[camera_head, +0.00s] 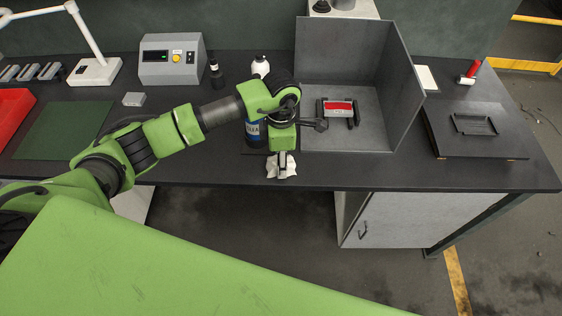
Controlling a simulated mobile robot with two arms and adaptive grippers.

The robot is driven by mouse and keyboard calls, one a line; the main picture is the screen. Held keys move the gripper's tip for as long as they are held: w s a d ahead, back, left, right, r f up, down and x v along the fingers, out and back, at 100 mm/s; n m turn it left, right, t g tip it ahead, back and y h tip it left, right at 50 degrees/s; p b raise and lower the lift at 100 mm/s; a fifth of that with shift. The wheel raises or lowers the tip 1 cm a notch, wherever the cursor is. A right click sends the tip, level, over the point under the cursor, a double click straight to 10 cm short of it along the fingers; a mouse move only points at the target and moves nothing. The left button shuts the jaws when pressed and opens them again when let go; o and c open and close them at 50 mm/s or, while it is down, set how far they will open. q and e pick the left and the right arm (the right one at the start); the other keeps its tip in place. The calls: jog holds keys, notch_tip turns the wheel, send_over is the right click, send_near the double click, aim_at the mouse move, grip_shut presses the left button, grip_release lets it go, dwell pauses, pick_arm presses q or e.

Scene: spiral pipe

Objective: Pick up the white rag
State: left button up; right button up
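The white rag (273,172) is a small crumpled cloth near the front edge of the dark workbench (230,172). My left gripper (282,164) points down right at the rag, and its narrow grey fingers overlap the rag's middle. White cloth shows on both sides of the fingers. I cannot tell whether the fingers are closed on the cloth or whether the rag is lifted off the bench. My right gripper is not in view.
A blue-labelled container (253,133) stands close behind my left wrist. An open grey box (345,138) holding a red-and-black part (338,108) is to the right. A white bottle (260,67) and a grey control box (171,61) stand behind. A green mat (63,130) lies left.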

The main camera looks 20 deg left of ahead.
pick_arm(q)
jog(key=shift+r+b, duration=0.35)
jog(key=shift+r, duration=0.05)
jog(key=shift+w+r+b, duration=0.1)
jog(key=shift+r+b, duration=0.55)
jog(key=shift+r, duration=0.05)
jog(key=s+d+r+b, duration=0.3)
jog(key=s+d+r, duration=0.1)
jog(key=s+r, duration=0.6)
jog(key=s, duration=0.3)
jog(key=shift+s+d+r+b, duration=0.15)
jog(key=shift+s+d+b, duration=0.05)
jog(key=shift+s+b, duration=0.15)
jog(key=shift+w, duration=0.1)
jog(key=shift+o, duration=0.6)
